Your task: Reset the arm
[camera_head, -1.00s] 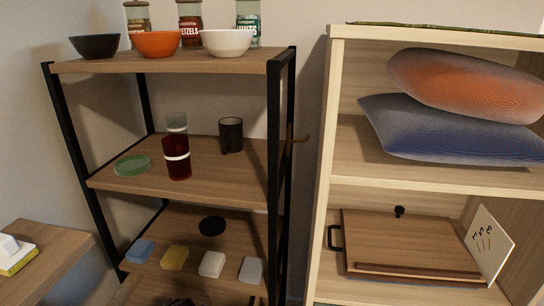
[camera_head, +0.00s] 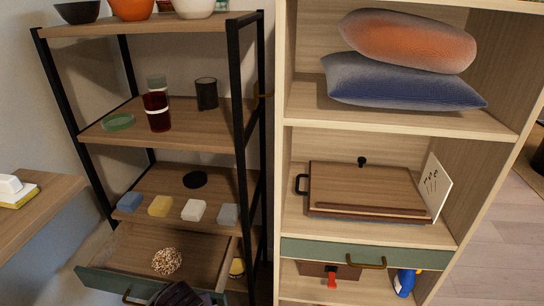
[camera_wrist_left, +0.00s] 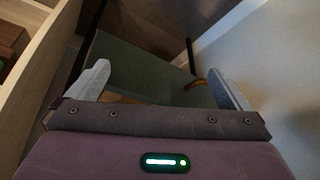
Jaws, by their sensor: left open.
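My left gripper (camera_wrist_left: 160,85) is open in the left wrist view, with its two grey fingers apart and nothing held between them. A green drawer front (camera_wrist_left: 140,70) with a brass handle (camera_wrist_left: 196,83) lies beyond the fingers, and I cannot tell how far off it is. In the head view a dark purple part of my left arm shows at the bottom edge, in front of the open drawer (camera_head: 105,283); the fingertips are hidden there. My right gripper is in neither view.
The drawer holds a speckled ball (camera_head: 167,261). The black-framed shelf (camera_head: 150,24) carries bowls, cups and several coloured blocks. The pale bookcase (camera_head: 400,122) at right holds cushions (camera_head: 405,80), a wooden case (camera_head: 365,188) and a shut green drawer (camera_head: 330,253). A side table (camera_head: 40,210) stands at left.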

